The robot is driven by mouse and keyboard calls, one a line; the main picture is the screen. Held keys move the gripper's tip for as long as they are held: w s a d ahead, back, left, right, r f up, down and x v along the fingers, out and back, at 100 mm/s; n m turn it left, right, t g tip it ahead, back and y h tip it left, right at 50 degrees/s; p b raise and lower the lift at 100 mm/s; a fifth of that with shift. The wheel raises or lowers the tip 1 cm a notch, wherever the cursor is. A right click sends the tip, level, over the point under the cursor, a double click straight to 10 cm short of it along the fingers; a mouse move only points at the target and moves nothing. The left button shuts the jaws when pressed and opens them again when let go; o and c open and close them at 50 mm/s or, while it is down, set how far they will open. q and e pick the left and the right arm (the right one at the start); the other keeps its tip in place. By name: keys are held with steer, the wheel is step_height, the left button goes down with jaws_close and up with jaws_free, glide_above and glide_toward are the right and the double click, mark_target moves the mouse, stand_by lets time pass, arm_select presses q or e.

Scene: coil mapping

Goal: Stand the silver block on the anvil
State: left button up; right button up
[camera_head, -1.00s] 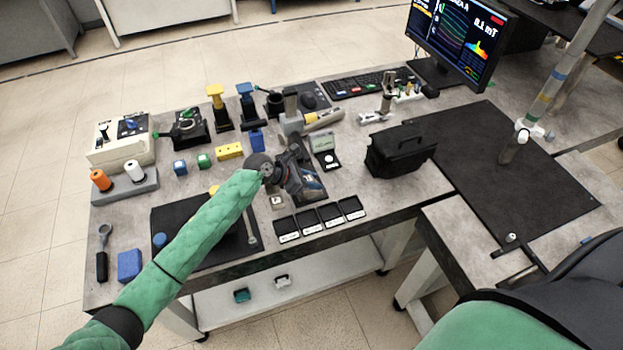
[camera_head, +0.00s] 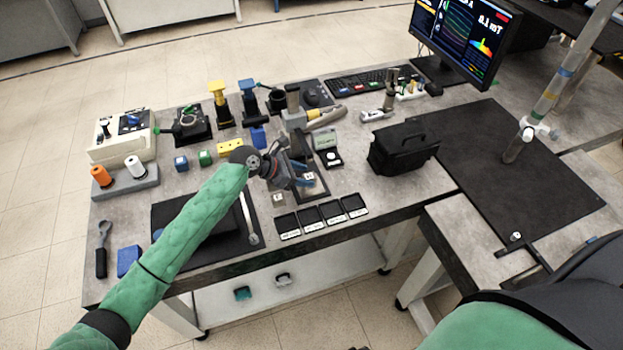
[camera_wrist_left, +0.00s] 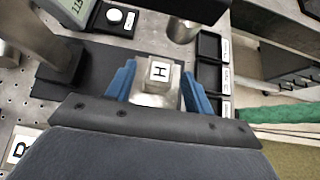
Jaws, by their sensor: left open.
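A small silver block with a white H label (camera_wrist_left: 158,72) is on the dark base plate of a column stand in the left wrist view. In the head view the block (camera_head: 310,177) shows at my fingertips. My left gripper (camera_wrist_left: 158,90) is open, with one blue finger on each side of the block. I cannot tell whether either finger touches it. The left gripper (camera_head: 302,176) also shows in the head view. The anvil is not clearly distinguishable; whether a separate piece lies under the block is hidden. My right gripper is not in view.
Several black labelled trays (camera_head: 322,217) lie at the table's front edge, with a small silver piece (camera_head: 278,200) beside them. The stand's column (camera_head: 293,105) rises behind my gripper. A small scale (camera_head: 328,148) and a black case (camera_head: 403,149) are to the right.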

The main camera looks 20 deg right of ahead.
arm_select(q)
steer(key=b+v, duration=0.1)
steer(key=v, duration=0.6)
steer(key=shift+a+r+b, duration=0.2)
steer(key=shift+b, duration=0.2)
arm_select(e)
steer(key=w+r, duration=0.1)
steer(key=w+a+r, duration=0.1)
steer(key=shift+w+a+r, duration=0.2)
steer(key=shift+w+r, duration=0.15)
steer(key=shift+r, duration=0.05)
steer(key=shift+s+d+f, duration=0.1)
